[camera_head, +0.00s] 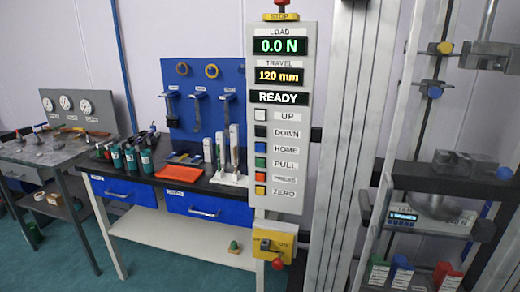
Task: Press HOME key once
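The HOME key (260,148) is a small blue square button on the tall grey control panel (296,208). It sits third down in a column of keys, below the white UP key (260,115) and the black DOWN key (260,131). The green PULL key (260,162) is directly below it. The panel displays (279,46) read load 0.0 N, travel 120 mm and READY. Neither of my grippers shows in the head view, and nothing covers the HOME key.
A red-topped STOP (281,16) tops the panel; a yellow box (268,243) with a red knob hangs below. Metal columns (345,120) stand right beside it. A workbench (150,222) with blue drawers, bottles and tools stands behind left. Shelves (428,180) are at right.

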